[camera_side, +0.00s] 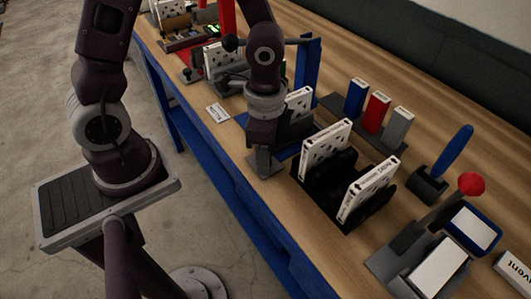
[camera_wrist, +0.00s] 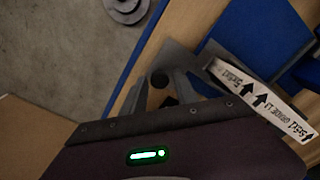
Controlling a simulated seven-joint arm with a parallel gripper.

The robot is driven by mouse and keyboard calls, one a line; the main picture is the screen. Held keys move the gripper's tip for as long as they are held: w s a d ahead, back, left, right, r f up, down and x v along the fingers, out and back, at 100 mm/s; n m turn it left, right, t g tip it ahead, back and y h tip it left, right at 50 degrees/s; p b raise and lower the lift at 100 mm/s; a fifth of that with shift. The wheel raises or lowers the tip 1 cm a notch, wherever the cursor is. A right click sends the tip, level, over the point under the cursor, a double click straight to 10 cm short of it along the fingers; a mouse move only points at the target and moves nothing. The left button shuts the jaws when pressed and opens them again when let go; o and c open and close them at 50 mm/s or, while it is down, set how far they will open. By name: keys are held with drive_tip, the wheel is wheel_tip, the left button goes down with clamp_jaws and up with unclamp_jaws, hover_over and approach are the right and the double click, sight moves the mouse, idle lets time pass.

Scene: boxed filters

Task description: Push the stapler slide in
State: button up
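My gripper (camera_side: 264,165) points down over the front edge of the wooden bench. In the wrist view its two grey fingers (camera_wrist: 162,95) stand apart, with a round dark knob (camera_wrist: 160,78) showing near their tips. I cannot tell whether they touch the knob. A grey plate (camera_wrist: 178,53) lies just beyond, beside a blue base (camera_wrist: 262,35). A tall blue upright (camera_side: 307,62) stands behind my wrist in the side view. It may be the stapler, but I cannot tell for sure. Much of the slide area is hidden by my gripper.
A white filter box (camera_wrist: 262,97) is close to the right of my fingers. A black rack (camera_side: 322,184) with white boxes stands right of my gripper. Blue, red (camera_side: 376,112) and grey blocks stand behind. A red-knobbed lever (camera_side: 470,184) is at right. Open floor lies left of the bench.

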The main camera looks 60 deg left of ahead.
clamp_jaws()
drive_tip(key=shift+w, duration=0.1)
idle(1.1)
